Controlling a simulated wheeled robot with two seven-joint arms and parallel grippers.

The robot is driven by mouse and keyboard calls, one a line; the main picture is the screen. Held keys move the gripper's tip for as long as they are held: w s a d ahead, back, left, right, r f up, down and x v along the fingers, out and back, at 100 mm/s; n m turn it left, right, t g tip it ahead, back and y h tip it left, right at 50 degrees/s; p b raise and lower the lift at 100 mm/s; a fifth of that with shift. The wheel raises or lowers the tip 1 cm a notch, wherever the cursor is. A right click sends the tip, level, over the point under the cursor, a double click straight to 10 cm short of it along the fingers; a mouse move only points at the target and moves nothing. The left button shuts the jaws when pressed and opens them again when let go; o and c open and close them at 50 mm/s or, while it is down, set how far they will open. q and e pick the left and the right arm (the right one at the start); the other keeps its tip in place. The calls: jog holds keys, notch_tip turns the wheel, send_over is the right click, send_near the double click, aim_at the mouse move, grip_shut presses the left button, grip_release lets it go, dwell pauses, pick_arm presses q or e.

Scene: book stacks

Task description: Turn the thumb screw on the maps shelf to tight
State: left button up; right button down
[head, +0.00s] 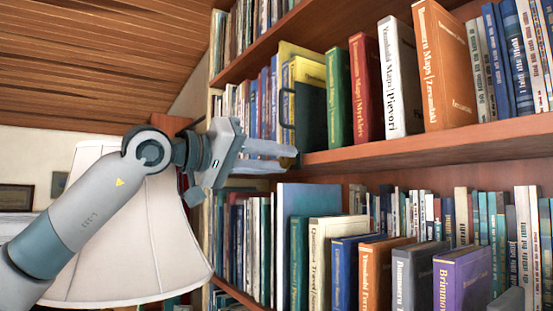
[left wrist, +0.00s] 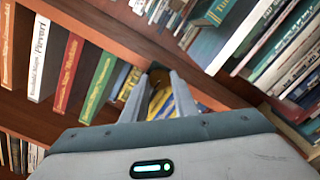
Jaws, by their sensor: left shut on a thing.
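The maps shelf (head: 430,149) runs across the upper right of the head view and carries books with "Maps" on their spines. It also shows in the left wrist view (left wrist: 95,22). My left gripper (head: 287,156) reaches in from the left, its fingers at the left end of the shelf board. In the left wrist view a dark round piece (left wrist: 158,72) shows between the fingertips. How far the screw is turned cannot be told. My right gripper is not in view.
Green, red, white and orange books (head: 443,65) stand on the shelf just right of the fingers. A lower shelf full of books (head: 375,270) lies below. A white lampshade (head: 150,240) stands behind my left arm.

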pick_arm(q)
jog(key=shift+f, duration=0.2)
jog(key=o, duration=1)
jog(key=shift+r, duration=0.1)
jog(key=shift+s+a+b, duration=0.4)
jog(key=shift+a+b, duration=0.1)
jog(key=shift+a, duration=0.1)
jog(key=shift+b+v, duration=2.9)
jog(key=shift+v, duration=5.1)
